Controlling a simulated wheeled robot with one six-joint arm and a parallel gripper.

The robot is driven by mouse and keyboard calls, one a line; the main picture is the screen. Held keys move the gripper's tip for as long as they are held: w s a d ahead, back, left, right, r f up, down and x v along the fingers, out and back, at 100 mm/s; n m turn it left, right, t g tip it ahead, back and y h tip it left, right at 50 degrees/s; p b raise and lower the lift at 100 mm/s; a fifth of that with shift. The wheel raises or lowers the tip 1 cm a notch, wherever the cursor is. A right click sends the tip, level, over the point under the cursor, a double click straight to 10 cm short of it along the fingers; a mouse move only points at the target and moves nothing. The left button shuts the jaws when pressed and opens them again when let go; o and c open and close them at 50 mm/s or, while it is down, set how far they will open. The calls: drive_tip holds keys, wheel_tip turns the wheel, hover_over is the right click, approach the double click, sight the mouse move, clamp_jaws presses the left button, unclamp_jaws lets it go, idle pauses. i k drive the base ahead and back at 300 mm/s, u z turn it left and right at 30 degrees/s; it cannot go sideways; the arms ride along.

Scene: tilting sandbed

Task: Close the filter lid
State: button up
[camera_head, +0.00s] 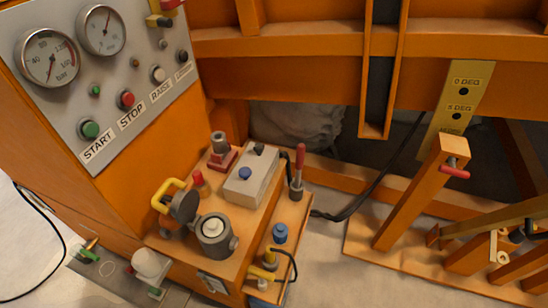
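The filter housing (214,240) is a grey round canister on an orange bench, left of the picture's middle. A white filter element (212,229) shows in its open top. The filter lid (184,207) is a dark grey disc that stands tilted up, open, at the upper left of the housing. A yellow handle (167,194) sits on the lid's far left side. The hinge between lid and housing is too small to make out clearly. My gripper does not show in this view.
Behind the housing stand a red-based fitting (221,155) and a grey box with a blue knob (250,176). A red-handled lever (299,170) and a blue-capped part (279,234) are to the right. The control panel (105,75) rises behind on the left.

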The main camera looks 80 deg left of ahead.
sight(184, 206)
drive_tip(key=u, duration=0.05)
drive_tip(key=k, duration=0.6)
drive_tip(key=u, duration=2.5)
drive_tip(key=i, duration=0.5)
drive_tip(key=z, duration=0.05)
drive_tip(key=k, duration=0.5)
drive_tip(key=z, duration=1.55)
drive_tip(key=k, duration=1.25)
drive_tip(key=u, duration=1.05)
